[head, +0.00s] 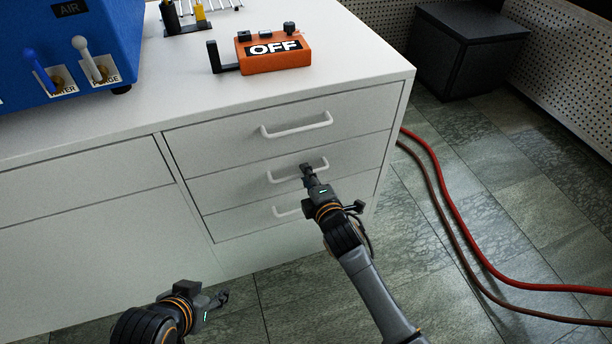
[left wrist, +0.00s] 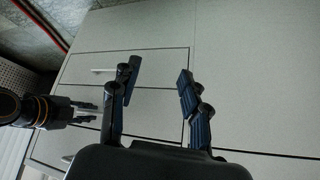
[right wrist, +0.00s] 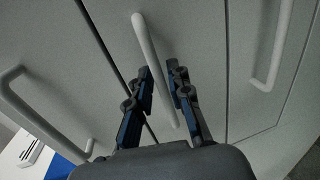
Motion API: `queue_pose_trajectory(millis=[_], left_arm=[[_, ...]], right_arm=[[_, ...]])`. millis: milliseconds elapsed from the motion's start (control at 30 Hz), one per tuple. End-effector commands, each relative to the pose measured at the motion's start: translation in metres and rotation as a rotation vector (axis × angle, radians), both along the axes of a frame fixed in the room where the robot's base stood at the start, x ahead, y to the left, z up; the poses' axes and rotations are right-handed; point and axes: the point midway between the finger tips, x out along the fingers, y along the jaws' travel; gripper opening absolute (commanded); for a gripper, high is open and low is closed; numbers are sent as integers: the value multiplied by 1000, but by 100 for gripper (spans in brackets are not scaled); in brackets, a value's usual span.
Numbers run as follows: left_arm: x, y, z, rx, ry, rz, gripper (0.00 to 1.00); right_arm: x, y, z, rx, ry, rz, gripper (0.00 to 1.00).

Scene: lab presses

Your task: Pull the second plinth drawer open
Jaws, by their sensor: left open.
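The plinth has a stack of three drawers with pale bar handles. The second drawer (head: 235,188) is the middle one, and its front looks flush with the others. Its handle (head: 284,176) also shows in the right wrist view (right wrist: 145,38), running between the fingers.
The top drawer handle (head: 297,126) is above and the bottom handle (head: 285,211) below, close to my right gripper. An orange OFF box (head: 272,62) and blue unit (head: 45,45) stand on the counter. Red hoses (head: 455,215) lie on the floor at right, near a black box (head: 465,50).

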Motion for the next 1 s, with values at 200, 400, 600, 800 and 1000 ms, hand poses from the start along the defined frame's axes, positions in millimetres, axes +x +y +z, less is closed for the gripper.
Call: queue_pose_trajectory(millis=[200,400,600,800,1000], left_arm=[[16,-5,7,-18,-81,-7,46],[18,-6,9,-20,-93,-7,46],[17,-6,9,-20,-92,-7,46],[17,-6,9,-20,-91,-7,46],[16,-6,9,-18,-84,-7,46]], right_arm=[[10,3,-2,0,0,0,19],[11,4,-2,0,-1,0,19],[11,4,-2,0,0,0,1],[11,4,-2,0,0,0,0],[9,3,-2,0,1,1,0]])
